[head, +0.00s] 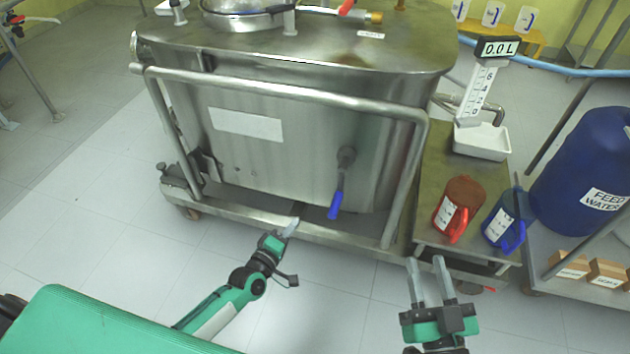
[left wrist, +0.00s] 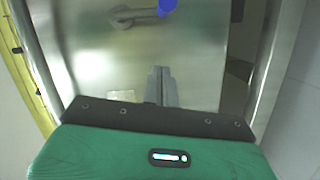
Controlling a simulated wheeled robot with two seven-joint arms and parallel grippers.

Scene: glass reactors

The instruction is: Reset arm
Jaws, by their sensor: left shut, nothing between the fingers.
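My left gripper (head: 291,228) is shut and empty. It is held low in front of the steel tank's lower frame, left of the blue-handled valve (head: 337,203). In the left wrist view its fingers (left wrist: 161,87) are together, with the tank wall behind them and the blue valve handle (left wrist: 167,7) at the top edge. My right gripper (head: 426,276) is at the lower right of the head view. Its two fingers are apart with nothing between them, in front of the small steel side table.
The steel tank (head: 290,150) on castors has a tubular guard rail (head: 280,93). On the side table (head: 437,165) stand a red jug (head: 460,200), a blue jug (head: 508,215) and a white tray (head: 482,141) under a 0.0 L display (head: 497,48). A blue feed-water drum (head: 590,170) stands right.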

